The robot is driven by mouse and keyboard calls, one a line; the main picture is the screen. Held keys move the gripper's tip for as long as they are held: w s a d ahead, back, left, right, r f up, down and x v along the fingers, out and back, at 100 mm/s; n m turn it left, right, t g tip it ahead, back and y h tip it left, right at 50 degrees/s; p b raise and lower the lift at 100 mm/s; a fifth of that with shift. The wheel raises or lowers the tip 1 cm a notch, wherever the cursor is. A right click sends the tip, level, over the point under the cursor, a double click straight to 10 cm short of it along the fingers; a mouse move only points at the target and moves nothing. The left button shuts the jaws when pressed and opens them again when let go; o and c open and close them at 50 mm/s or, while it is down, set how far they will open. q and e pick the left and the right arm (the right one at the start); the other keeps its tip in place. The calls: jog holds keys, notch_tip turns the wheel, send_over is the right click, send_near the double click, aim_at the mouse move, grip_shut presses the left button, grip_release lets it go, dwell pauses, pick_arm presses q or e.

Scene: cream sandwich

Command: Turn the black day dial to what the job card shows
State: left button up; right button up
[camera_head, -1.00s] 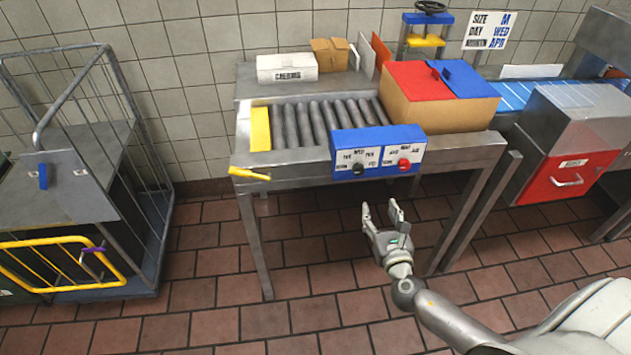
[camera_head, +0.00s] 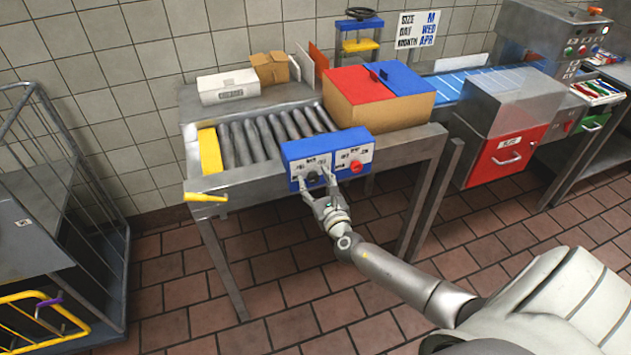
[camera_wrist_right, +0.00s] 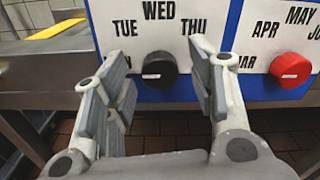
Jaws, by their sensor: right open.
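The black day dial (camera_wrist_right: 160,70) is on the left half of a blue box (camera_head: 374,143) with white label plates. In the right wrist view its white mark is at the lower left of its face, and TUE, WED and THU are printed around it. My right gripper (camera_wrist_right: 160,90) is open, with its fingers to either side of the dial and a little short of it. In the head view the gripper (camera_head: 318,186) partly covers the dial. The job card (camera_head: 417,30) on the wall reads SIZE M, DAY WED, MONTH APR. My left gripper is not seen.
A red month dial (camera_wrist_right: 290,69) sits right of the black one, with APR and MAY above it. A roller conveyor (camera_head: 262,136) and a carton with red and blue flaps (camera_head: 385,112) are behind the blue box. A wire cage trolley (camera_head: 75,200) stands at left.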

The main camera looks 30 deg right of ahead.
jog(key=shift+w, duration=0.15)
jog(key=c, duration=1)
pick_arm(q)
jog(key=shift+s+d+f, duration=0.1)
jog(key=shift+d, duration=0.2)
